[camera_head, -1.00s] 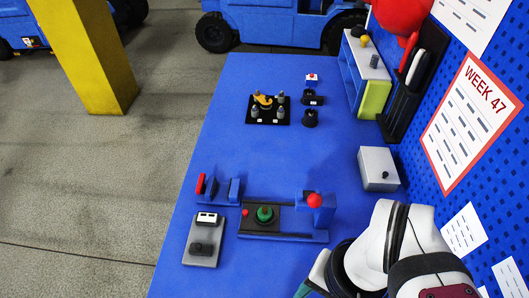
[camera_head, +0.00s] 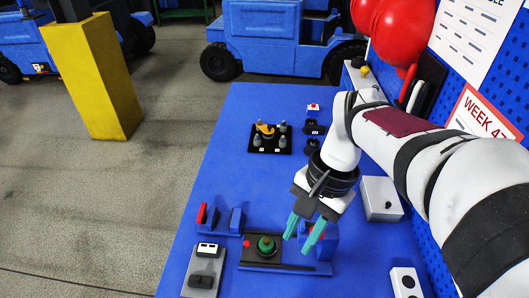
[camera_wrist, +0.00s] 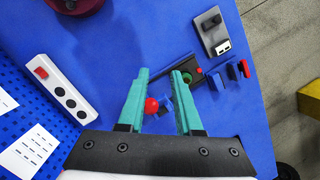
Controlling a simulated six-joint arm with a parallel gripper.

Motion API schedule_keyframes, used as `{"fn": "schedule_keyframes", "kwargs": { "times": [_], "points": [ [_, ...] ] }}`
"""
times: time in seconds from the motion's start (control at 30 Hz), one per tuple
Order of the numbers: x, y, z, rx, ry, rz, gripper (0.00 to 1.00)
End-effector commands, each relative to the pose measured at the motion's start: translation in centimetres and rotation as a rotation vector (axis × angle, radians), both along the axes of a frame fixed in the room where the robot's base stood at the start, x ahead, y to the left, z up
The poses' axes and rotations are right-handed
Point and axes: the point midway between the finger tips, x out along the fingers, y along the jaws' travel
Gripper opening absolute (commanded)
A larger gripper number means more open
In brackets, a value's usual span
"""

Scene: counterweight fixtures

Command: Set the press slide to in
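The press fixture (camera_head: 290,266) is a blue base with a dark plate, rails and a green dome (camera_head: 266,245). I take its slide to be the blue block (camera_head: 331,240) at the right end of the rails, away from the dome. In the wrist view its red ball knob (camera_wrist: 151,105) shows between my fingers, nearer the left one. My gripper (camera_head: 300,240) is open, teal fingers pointing down over the slide. In the wrist view the open gripper (camera_wrist: 160,73) holds nothing. My fingers hide part of the slide, and I cannot tell whether they touch it.
Left of the press are a grey switch box (camera_head: 204,270) and a blue fixture with a red lever (camera_head: 202,213). A grey box (camera_head: 381,198) and a white button panel (camera_head: 406,283) lie to the right. A black tray with pegs (camera_head: 270,139) is farther back. The table's middle is clear.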

Motion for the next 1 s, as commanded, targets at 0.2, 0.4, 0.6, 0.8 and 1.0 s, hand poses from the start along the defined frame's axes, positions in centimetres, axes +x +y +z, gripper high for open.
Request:
{"fn": "schedule_keyframes", "kwargs": {
  "times": [0.2, 0.4, 0.6, 0.8, 1.0],
  "points": [
    [13.1, 4.9, -5.1, 0.024, 0.145, -0.112, 0.34],
    [16.2, 6.9, -8.5, 0.03, 0.191, -0.151, 0.34],
    [15.1, 8.0, -12.2, 0.028, 0.196, -0.15, 0.34],
    [13.5, 9.6, -17.8, 0.028, 0.195, -0.15, 0.34],
    [12.4, 10.7, -21.5, 0.029, 0.192, -0.15, 0.34]
  ]
}}
